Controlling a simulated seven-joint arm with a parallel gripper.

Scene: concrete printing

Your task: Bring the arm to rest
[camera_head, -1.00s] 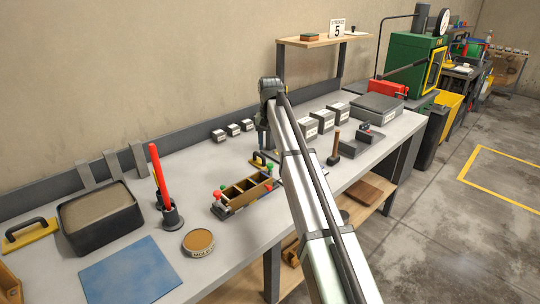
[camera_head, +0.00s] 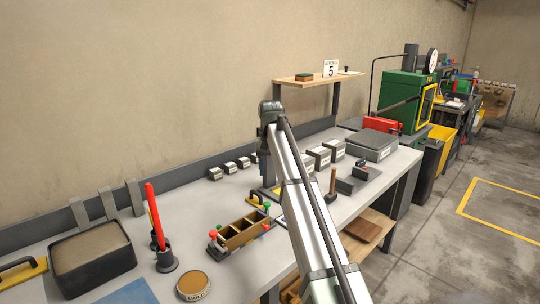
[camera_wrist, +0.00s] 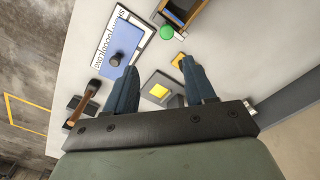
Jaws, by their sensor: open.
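My gripper (camera_wrist: 158,92) shows in the wrist view with its two dark blue fingers spread apart and nothing between them touching. It hangs above the light grey bench top (camera_head: 115,262).
A three-compartment mold (camera_head: 240,232) with red and green knobs stands left of my arm. A black tub (camera_head: 92,262) and a holder with a red rod (camera_head: 165,258) stand farther left. Labelled grey blocks (camera_head: 318,158) and a mallet (camera_head: 331,188) stand to the right.

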